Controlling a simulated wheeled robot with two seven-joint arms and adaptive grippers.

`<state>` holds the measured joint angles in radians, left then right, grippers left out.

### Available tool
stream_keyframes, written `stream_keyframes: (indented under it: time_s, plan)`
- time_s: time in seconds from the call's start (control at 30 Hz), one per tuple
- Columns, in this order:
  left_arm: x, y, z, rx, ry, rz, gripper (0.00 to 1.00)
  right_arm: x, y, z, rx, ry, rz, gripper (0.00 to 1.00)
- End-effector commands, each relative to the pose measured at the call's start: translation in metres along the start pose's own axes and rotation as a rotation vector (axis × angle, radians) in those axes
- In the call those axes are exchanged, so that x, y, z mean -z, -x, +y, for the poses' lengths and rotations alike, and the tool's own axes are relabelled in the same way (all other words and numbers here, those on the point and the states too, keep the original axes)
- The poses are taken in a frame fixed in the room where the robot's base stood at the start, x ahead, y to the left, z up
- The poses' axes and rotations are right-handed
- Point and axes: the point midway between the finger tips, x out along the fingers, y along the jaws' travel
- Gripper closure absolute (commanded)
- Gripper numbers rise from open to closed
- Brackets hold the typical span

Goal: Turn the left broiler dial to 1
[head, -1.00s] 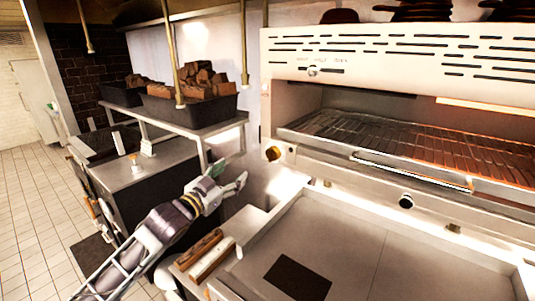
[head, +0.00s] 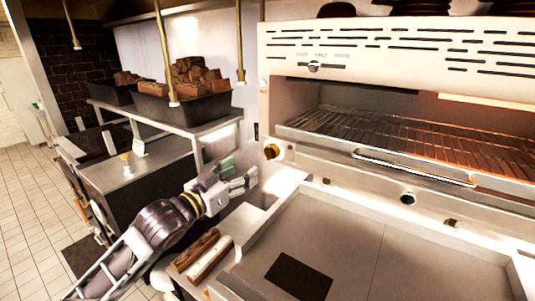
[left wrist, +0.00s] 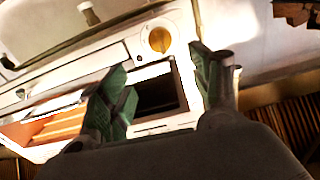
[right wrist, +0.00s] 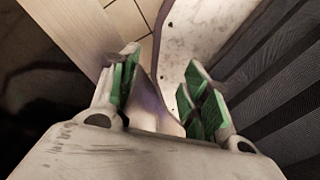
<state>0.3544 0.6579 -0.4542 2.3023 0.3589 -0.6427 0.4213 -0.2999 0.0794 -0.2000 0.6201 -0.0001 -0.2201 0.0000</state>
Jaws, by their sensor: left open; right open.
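The left broiler dial (head: 272,151) is a round brass-coloured knob at the lower left corner of the broiler (head: 300,125). It also shows in the left wrist view (left wrist: 159,39), ahead of and between the fingers. My left gripper (head: 250,178) is open and empty, a little below and left of the dial, apart from it. The dial's markings are too small to read. My right gripper (right wrist: 158,88) is open and empty in the right wrist view and is not in the head view.
A flat griddle (head: 345,240) lies below the broiler. A dark knob (head: 408,198) sits on the front rail. A broiler rack handle (head: 415,168) sticks out. A shelf with black bins of wood (head: 185,105) stands left, and hanging brass rods (head: 240,60) are above.

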Motion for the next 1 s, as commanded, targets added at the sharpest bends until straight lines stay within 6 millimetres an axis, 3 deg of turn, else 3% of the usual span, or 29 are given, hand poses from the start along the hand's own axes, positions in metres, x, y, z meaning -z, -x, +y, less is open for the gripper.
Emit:
stream_keyframes:
  time_s: [0.67, 1.0]
  plan:
    - [-0.001, -0.003, -0.001, 0.003, 0.041, -0.005, 0.37, -0.001, 0.001, 0.001, -0.001, 0.0, -0.001, 0.53]
    - [0.0, -0.026, -0.001, 0.003, 0.043, -0.005, 0.37, 0.0, 0.008, 0.001, -0.001, 0.0, -0.001, 0.53]
